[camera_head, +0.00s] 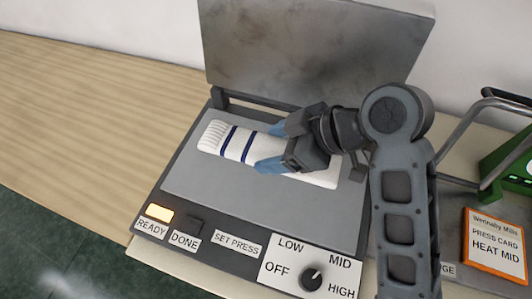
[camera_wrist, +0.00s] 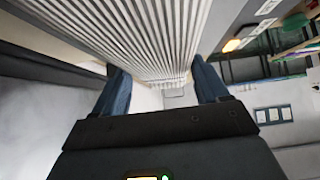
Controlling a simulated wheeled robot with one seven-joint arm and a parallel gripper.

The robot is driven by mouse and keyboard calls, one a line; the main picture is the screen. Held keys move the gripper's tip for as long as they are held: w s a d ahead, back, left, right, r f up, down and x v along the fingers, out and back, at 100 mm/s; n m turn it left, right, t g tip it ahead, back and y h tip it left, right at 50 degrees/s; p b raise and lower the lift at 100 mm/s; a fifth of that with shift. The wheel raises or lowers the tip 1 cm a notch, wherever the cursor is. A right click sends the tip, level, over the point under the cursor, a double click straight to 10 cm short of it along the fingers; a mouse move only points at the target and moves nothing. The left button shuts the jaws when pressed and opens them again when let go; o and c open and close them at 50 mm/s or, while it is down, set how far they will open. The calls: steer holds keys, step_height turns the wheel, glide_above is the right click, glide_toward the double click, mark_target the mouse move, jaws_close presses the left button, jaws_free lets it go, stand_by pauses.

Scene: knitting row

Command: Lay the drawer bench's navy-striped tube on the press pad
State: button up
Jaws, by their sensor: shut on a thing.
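The white tube with navy stripes (camera_head: 230,142) lies lengthwise over the grey press pad (camera_head: 200,181), its ribbed end to the left. I cannot tell whether it rests on the pad or is just above it. My gripper (camera_head: 268,147) is shut on the tube, with one blue finger on each side of it. In the wrist view the white ribbed tube (camera_wrist: 150,40) fills the space between the fingers of my gripper (camera_wrist: 162,78). The gripper hides part of the tube's right half.
The press lid (camera_head: 310,45) stands open behind the pad. The READY lamp (camera_head: 159,212) glows amber and the DONE lamp (camera_head: 187,223) is dark. The heat knob (camera_head: 311,279) points toward MID. An orange press card (camera_head: 494,245) reads HEAT MID. The wooden table (camera_head: 90,110) at left is bare.

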steer(key=shift+w+a+f, duration=0.25)
steer(key=shift+a+f, duration=0.25)
steer(key=shift+a, duration=0.3)
steer(key=shift+f, duration=0.25)
steer(key=shift+f+p, duration=0.35)
steer(key=shift+f, duration=1.5)
steer(key=o, duration=1.1)
steer(key=shift+r, duration=0.15)
steer(key=v, duration=1.2)
steer(key=shift+b, duration=0.35)
